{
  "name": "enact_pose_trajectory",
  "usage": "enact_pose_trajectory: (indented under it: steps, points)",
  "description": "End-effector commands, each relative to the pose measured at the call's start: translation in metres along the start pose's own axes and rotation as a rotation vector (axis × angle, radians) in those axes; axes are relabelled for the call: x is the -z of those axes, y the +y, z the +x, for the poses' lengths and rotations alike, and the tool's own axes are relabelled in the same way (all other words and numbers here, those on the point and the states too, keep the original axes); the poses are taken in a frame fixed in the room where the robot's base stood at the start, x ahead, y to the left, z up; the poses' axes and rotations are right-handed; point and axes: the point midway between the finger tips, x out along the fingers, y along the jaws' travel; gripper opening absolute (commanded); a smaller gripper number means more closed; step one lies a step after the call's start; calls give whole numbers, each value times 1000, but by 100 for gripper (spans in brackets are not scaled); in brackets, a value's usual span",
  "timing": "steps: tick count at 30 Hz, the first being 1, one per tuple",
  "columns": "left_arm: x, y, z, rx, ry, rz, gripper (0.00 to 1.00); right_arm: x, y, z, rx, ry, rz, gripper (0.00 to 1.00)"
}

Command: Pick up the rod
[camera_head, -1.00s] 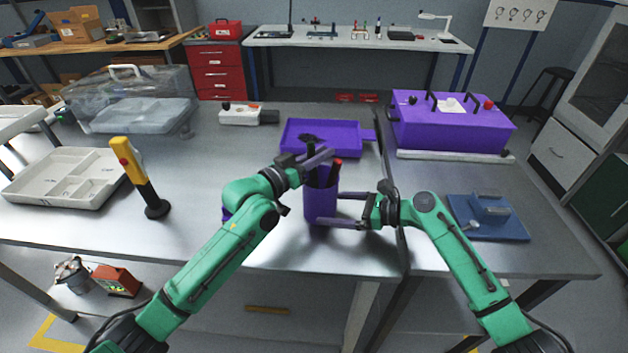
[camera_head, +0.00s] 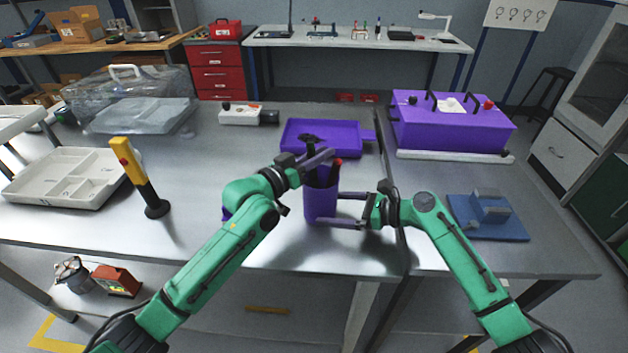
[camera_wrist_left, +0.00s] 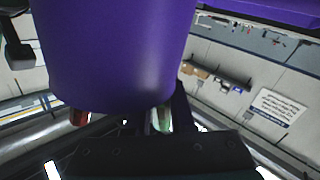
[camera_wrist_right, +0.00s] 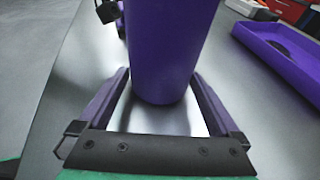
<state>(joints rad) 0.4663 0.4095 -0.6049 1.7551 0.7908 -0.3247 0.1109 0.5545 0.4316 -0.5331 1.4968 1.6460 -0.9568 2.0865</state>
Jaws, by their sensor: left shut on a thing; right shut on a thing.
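A purple cup (camera_head: 319,206) stands upright near the table's front edge. A dark rod with a T-shaped top (camera_head: 310,141) and a red-tipped piece (camera_head: 338,163) rise from it. My left gripper (camera_head: 326,156) is at the cup's mouth, shut on what looks like the dark rod; its fingers partly hide the grip. In the left wrist view the cup (camera_wrist_left: 115,50) fills the top, with red (camera_wrist_left: 80,117) and pale green (camera_wrist_left: 161,119) ends showing. My right gripper (camera_head: 338,208) is shut around the cup's side, also seen in the right wrist view (camera_wrist_right: 165,60).
A purple tray (camera_head: 320,140) lies behind the cup. A purple box (camera_head: 450,130) and a blue fixture (camera_head: 490,222) stand at right. A yellow-and-black upright tool (camera_head: 135,175) and a white divided tray (camera_head: 65,180) are at left. Bare table lies left of the cup.

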Motion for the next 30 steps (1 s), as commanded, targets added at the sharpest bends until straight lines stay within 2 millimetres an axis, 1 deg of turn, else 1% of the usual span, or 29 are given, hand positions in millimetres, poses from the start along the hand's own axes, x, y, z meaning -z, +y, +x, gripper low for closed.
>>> enact_pose_trajectory:
  steps: [1, 7, 11, 14, 21, 24, 27, 30]
  points:
    - [0, 0, 0, 0, 0, 0, 0, 2, 0, 0, -1, 4, 2, 68]
    - [1, 0, 0, 0, 0, 0, 0, 2, 0, 0, -1, 4, 2, 68]
    - [14, 4, 0, -2, 3, 0, 0, 2, 0, 0, -1, 4, 2, 68]
    - [39, 11, 0, -3, 6, 2, 0, 2, 0, 0, -1, 4, 2, 68]
    - [121, 34, 0, -2, 7, 5, 0, 2, 0, 0, -1, 4, 2, 68]
    - [147, 42, 0, -2, 5, 3, 0, 2, 0, 0, -1, 4, 2, 68]
    - [164, 47, 0, -1, 3, 1, 0, 2, 0, 0, -1, 4, 2, 68]
    - [173, 49, 0, -1, 1, 0, 0, 2, 0, 0, -1, 4, 2, 68]
